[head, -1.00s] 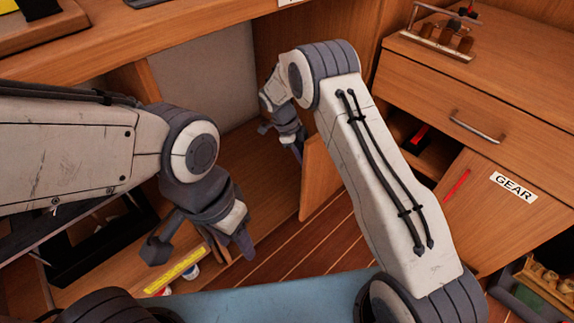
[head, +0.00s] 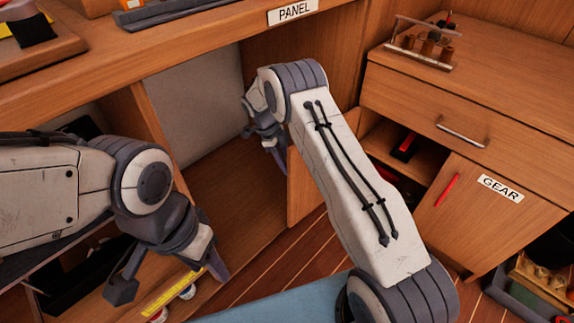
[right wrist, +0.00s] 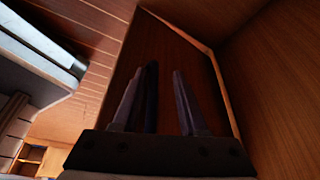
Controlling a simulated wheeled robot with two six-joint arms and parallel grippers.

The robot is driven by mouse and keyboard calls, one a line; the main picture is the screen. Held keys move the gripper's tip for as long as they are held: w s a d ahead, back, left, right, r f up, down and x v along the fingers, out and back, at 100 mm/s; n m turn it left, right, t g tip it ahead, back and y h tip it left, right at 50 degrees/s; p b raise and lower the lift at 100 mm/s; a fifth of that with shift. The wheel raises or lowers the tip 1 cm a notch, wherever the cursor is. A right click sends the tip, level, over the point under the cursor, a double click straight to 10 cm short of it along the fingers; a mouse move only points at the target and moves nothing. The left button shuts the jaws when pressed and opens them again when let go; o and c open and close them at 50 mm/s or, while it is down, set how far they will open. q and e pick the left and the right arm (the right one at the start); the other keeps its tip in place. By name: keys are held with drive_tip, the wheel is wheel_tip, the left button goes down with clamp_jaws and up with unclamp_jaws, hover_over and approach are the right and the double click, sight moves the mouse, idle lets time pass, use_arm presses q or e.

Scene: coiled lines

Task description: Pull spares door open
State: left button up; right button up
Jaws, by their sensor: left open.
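A plain wooden door panel (head: 304,183) stands swung out at the right side of an open compartment under the counter. No spares label shows on it. My right gripper (head: 278,158) is inside the opening, just left of this panel in the head view. In the right wrist view, its fingers (right wrist: 162,100) stand apart with a dark brown panel (right wrist: 190,50) behind them. I see nothing held between them, and I cannot tell whether they touch the panel. My left gripper (head: 170,280) is open and empty, low in front of the cabinet on the left.
A cabinet on the right has a shut GEAR door (head: 490,205) with a red handle, and a drawer (head: 455,110) above. A yellow strip (head: 175,290) and round items lie below my left gripper. A tray (head: 540,285) stands at lower right.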

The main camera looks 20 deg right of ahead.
drive_tip(key=shift+s+d, duration=0.1)
drive_tip(key=shift+s, duration=0.05)
drive_tip(key=p+v, duration=0.3)
drive_tip(key=v, duration=0.4)
drive_tip(key=shift+r, duration=0.2)
idle(0.4)
